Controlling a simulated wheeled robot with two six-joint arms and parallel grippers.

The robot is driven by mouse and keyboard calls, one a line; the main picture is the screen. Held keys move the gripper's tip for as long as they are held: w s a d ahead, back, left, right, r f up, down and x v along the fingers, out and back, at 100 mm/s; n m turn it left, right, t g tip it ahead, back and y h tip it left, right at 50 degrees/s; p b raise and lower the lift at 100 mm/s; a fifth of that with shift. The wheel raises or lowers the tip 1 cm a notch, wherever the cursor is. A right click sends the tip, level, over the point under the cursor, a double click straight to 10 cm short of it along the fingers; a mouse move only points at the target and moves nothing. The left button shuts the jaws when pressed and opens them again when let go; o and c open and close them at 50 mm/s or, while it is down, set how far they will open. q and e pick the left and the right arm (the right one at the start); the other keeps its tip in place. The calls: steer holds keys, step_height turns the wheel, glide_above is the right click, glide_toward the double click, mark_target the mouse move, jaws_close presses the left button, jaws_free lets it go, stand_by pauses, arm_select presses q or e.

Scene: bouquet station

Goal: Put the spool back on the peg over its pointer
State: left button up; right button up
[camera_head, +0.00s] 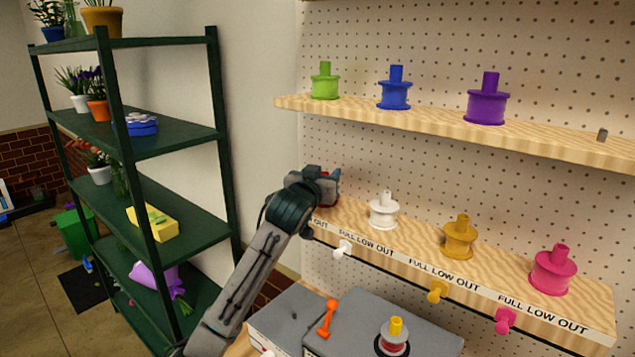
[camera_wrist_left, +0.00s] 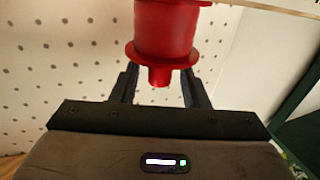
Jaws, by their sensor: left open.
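A red spool (camera_wrist_left: 166,30) fills the top of the left wrist view, between and beyond the two fingers of my left gripper (camera_wrist_left: 160,78). In the head view my left gripper (camera_head: 325,184) is at the left end of the lower shelf (camera_head: 420,229), and it mostly hides the red spool (camera_head: 334,188). The jaws are open, and I cannot tell whether they touch it. White (camera_head: 383,213), orange (camera_head: 459,240) and pink (camera_head: 552,272) spools stand on the lower shelf. Below them are white (camera_head: 342,248), orange (camera_head: 437,291) and pink (camera_head: 505,320) pointers. My right gripper is out of view.
A grey box (camera_head: 430,334) below bears an orange tool (camera_head: 326,320). A green plant rack (camera_head: 165,135) stands left.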

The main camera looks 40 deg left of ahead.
arm_select(q)
steer(key=b+v, duration=0.4)
steer(key=v, duration=0.7)
steer(key=shift+s, duration=0.4)
steer(key=shift+f, duration=0.1)
